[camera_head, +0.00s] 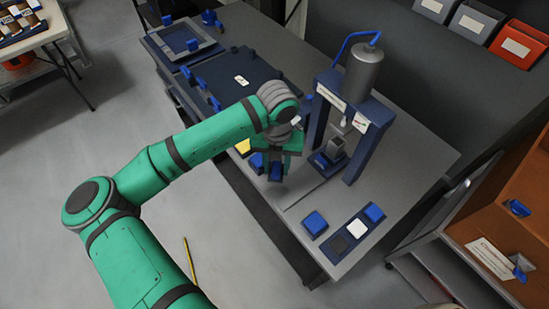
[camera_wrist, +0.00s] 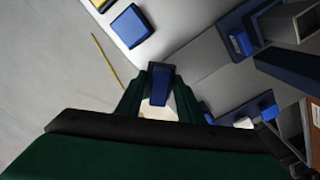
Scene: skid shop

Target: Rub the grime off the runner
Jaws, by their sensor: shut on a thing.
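My gripper (camera_head: 277,168) is above the grey bench (camera_head: 420,150), to the left of the press. It is shut on a small dark blue block (camera_wrist: 158,88), which shows between the fingers in the wrist view. In the head view the block (camera_head: 276,172) hangs below the fingers, and I cannot tell whether it touches anything. A pale patch (camera_wrist: 158,113) shows under the gripper in the wrist view. I cannot tell for sure which thing is the runner, and I see no clear grime.
A blue press frame (camera_head: 316,122) with a grey cylinder (camera_head: 364,72) stands right of my gripper. A blue block (camera_head: 314,223) and a dark tray (camera_head: 333,255) of coloured squares sit at the bench's front. A yellow stick (camera_head: 189,262) lies on the floor. A wooden shelf (camera_head: 490,215) stands right.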

